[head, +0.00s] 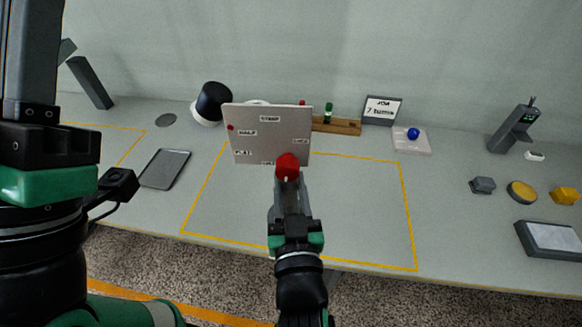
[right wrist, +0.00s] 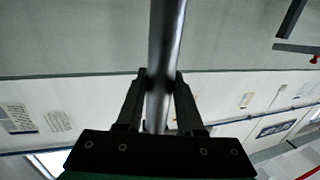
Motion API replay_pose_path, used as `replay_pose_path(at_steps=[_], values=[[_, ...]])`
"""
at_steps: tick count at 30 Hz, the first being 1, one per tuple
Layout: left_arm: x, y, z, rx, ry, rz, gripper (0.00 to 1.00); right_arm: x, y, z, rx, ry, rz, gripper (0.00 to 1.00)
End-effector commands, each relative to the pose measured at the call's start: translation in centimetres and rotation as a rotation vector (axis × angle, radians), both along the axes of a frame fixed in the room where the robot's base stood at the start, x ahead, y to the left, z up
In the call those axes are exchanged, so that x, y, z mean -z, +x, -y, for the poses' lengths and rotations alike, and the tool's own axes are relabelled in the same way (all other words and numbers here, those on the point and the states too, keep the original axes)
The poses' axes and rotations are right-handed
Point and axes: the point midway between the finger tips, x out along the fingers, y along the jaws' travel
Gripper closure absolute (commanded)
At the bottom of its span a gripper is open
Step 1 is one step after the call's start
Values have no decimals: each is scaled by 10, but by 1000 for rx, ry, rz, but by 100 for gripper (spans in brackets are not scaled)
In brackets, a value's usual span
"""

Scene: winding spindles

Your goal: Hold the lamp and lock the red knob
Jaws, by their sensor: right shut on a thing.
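A red knob (head: 288,165) shows in the head view in front of an upright pale panel (head: 268,144) with several small labels. My right gripper (head: 290,190) is just below the knob. In the right wrist view, its two fingers (right wrist: 160,88) are closed on a smooth grey metal rod (right wrist: 165,45). Whether the rod joins the knob is hidden. My left gripper (head: 32,55) is large and close at the left edge, pointing up; its fingertips are cut off. A black rounded thing on a white base (head: 207,105), possibly the lamp, stands behind the panel's left side.
A grey tray (head: 165,168) lies left of the yellow outline. A wooden rack (head: 337,126), a sign (head: 381,110) and a blue ball on a pale plate (head: 412,146) stand behind. Several small items lie at right. The outlined area right of my right gripper is clear.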

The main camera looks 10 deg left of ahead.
Motion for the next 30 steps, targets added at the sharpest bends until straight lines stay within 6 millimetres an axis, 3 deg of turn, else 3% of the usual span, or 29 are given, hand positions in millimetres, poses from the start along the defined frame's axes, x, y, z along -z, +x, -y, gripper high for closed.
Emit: replay_pose_path(at_steps=[13, 30], values=[[4, 0, 0, 0, 0, 0, 100, 2, 1, 0, 1, 2, 5, 100], [40, 0, 0, 0, 0, 0, 100, 35, 40, -4, 1, 2, 5, 100]])
